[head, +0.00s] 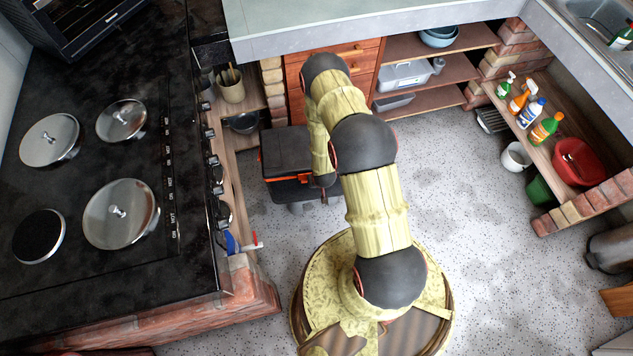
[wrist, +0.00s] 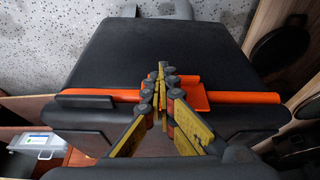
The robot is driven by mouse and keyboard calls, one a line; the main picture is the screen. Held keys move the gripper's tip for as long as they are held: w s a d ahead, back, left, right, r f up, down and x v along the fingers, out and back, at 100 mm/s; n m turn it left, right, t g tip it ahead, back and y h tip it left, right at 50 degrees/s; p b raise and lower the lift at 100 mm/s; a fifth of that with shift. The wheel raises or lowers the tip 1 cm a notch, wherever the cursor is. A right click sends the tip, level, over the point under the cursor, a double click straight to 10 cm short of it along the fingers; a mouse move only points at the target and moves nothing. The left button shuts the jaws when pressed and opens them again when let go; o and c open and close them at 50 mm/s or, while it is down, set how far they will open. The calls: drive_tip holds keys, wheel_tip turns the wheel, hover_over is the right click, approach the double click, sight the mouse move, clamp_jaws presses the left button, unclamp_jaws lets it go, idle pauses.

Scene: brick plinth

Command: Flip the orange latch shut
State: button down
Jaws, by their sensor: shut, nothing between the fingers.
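A black toolbox (head: 285,150) stands on the floor between the stove counter and my base; in the wrist view its dark lid (wrist: 165,45) fills the middle. An orange bar (wrist: 245,97) runs along the toolbox's edge in the wrist view. The orange latch (wrist: 196,97) is a flat plate at the middle of this bar, partly hidden behind my fingers. My gripper (wrist: 163,72) is shut and empty, its fingertips over the latch area. I cannot tell whether they touch it.
The stove counter (head: 190,260) with its brick base is close to the toolbox's left. Wooden drawers (head: 335,60) and shelves (head: 425,75) stand behind it. Open speckled floor (head: 450,180) lies to the right. A clear container (wrist: 35,142) shows at the lower left of the wrist view.

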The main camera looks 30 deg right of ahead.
drive_tip(key=c, duration=2.6)
unclamp_jaws()
drive_tip(key=o, duration=2)
drive_tip(key=shift+o, duration=0.2)
drive_tip(key=v, duration=1.2)
